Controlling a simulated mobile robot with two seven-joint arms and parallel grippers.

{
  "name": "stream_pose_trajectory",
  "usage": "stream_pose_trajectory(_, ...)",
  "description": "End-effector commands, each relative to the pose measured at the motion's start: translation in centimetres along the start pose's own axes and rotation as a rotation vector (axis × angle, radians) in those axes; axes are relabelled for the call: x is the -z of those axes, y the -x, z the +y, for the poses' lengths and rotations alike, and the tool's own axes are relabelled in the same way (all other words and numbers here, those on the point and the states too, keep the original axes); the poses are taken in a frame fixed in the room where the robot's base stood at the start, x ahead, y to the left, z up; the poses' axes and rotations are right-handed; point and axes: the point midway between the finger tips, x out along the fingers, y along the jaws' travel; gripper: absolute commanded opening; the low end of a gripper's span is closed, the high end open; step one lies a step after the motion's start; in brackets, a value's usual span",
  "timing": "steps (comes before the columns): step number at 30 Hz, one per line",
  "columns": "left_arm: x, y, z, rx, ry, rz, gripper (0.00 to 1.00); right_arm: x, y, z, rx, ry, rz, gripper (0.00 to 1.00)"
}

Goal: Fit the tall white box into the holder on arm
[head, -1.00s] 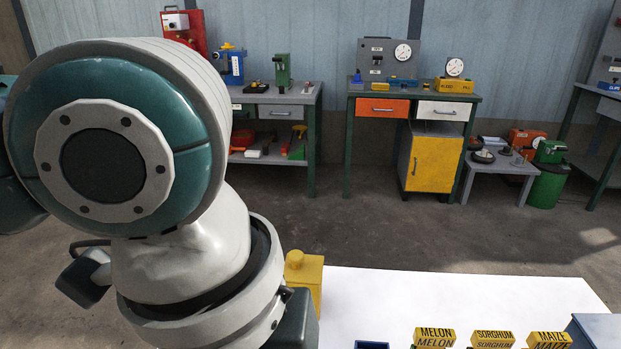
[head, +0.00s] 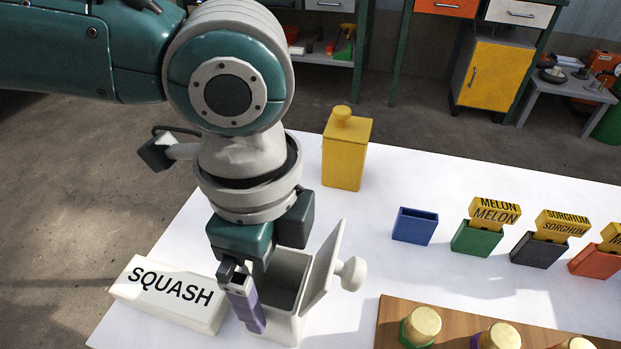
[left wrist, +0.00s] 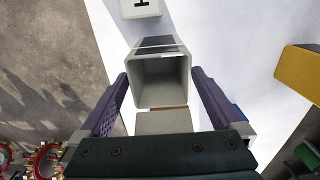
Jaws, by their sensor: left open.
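The tall white box (head: 287,296) stands on the white table with its top open. Its lid (head: 322,270), with a round knob (head: 350,273), is tilted up at the right. My left gripper (head: 250,308) points down at the box, one purple finger in front of it; the other finger is hidden there. In the left wrist view, the open box (left wrist: 160,82) sits between the two spread fingers (left wrist: 160,75), with gaps on both sides. I cannot pick out a holder on an arm. My right gripper is out of view.
A white SQUASH block (head: 170,293) lies close left of the box. A yellow canister (head: 346,155) stands behind. A blue holder (head: 415,226) is empty; a green one (head: 476,241) bears a MELON card. A wooden rack (head: 388,318) with yellow-topped jars is at front right.

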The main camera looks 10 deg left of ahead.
Motion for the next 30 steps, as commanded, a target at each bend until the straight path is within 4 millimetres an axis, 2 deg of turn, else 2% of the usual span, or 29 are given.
stream_pose_trajectory(1,0.02,-0.78,0.03,-0.001,-0.001,-0.001,1.00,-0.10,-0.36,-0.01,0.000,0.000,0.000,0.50)
stream_pose_trajectory(3,0.04,-1.13,0.05,0.000,-0.002,0.000,1.00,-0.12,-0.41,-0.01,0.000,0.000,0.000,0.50)
stream_pose_trajectory(10,0.03,-1.12,0.04,0.000,-0.002,0.000,1.00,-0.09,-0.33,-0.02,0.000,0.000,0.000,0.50)
stream_pose_trajectory(30,0.04,-1.07,0.02,0.000,-0.001,0.001,0.25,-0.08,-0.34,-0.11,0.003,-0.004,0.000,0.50)
